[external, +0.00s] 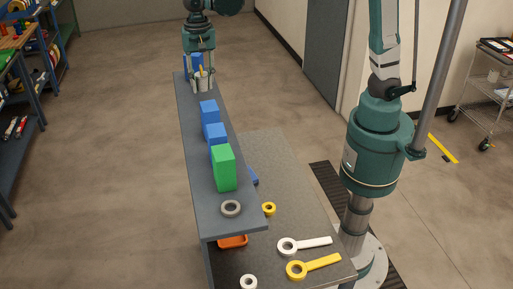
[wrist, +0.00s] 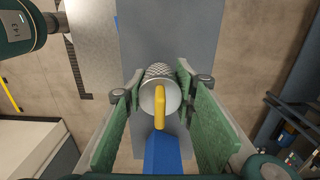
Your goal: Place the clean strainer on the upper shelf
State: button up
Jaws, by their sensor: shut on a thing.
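The strainer (wrist: 148,98) is a silvery mesh cylinder with a yellow handle (wrist: 160,108) across its open end. My gripper (wrist: 160,84) is shut on it, with a green pad on each side. In the external view the strainer (external: 203,84) is upright under my gripper (external: 202,74), at the far end of the long grey upper shelf (external: 187,110). I cannot tell whether its bottom touches the shelf.
A blue block (external: 190,62) is behind my gripper. Two more blue blocks (external: 208,113) (external: 214,135), a green block (external: 224,169) and a grey ring (external: 231,208) line the shelf nearer the camera. White (external: 312,244) and yellow (external: 318,265) ring-ended tools lie on the lower table (external: 290,205).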

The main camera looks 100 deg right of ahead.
aim_at(201, 66)
jog(key=shift+f, duration=2.1)
jog(key=shift+f, duration=0.1)
jog(key=o, duration=0.9)
jog(key=shift+r, duration=6.15)
jog(key=shift+s, duration=0.15)
